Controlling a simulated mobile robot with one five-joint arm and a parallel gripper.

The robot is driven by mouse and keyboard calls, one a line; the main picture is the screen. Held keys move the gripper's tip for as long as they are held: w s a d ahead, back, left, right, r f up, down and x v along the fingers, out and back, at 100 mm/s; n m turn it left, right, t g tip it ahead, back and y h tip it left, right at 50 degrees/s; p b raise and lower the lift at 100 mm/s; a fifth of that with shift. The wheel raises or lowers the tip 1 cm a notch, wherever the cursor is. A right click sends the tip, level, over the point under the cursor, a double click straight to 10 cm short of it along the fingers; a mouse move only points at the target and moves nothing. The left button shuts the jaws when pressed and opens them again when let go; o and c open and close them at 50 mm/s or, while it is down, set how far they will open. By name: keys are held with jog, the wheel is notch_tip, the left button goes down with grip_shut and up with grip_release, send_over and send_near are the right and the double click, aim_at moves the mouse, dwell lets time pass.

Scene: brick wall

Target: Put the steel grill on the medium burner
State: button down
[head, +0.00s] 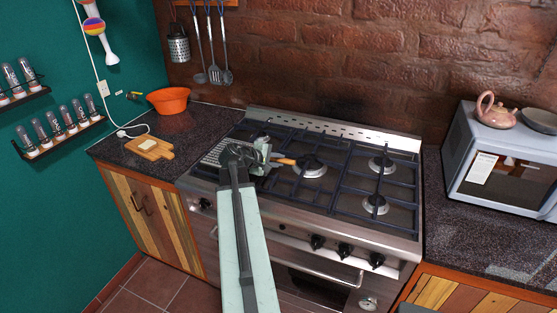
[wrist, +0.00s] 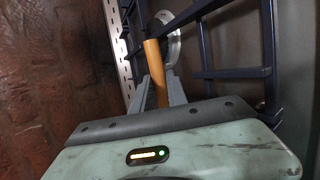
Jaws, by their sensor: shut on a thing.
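The steel grill (head: 217,152) shows in the head view as a pale grey mesh over the left part of the stove, partly hidden by my arm. My gripper (head: 265,152) is shut on its wooden handle (head: 284,161), whose end sticks out to the right. In the wrist view the tan handle (wrist: 154,70) lies between my two fingers (wrist: 157,92). Whether the grill touches the grates is unclear. Burners show at the stove's centre (head: 310,166), back right (head: 382,163) and front right (head: 376,204). The left side is mostly covered. I cannot tell which is the medium burner.
Dark raised grates (head: 345,175) cover the stove top. A backguard (head: 330,130) and brick wall stand behind it. On the left counter are an orange bowl (head: 169,100) and a cutting board (head: 149,148). A microwave (head: 500,160) with a teapot (head: 495,110) stands right.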

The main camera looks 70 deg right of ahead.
jog(key=shift+f, duration=0.35)
jog(key=c, duration=1.2)
grip_release()
jog(key=shift+r, duration=0.1)
jog(key=shift+c, duration=0.2)
jog(key=shift+a+r, duration=0.25)
jog(key=shift+a, duration=0.05)
jog(key=p+v, duration=0.3)
jog(key=v, duration=0.4)
jog(key=shift+p, duration=0.3)
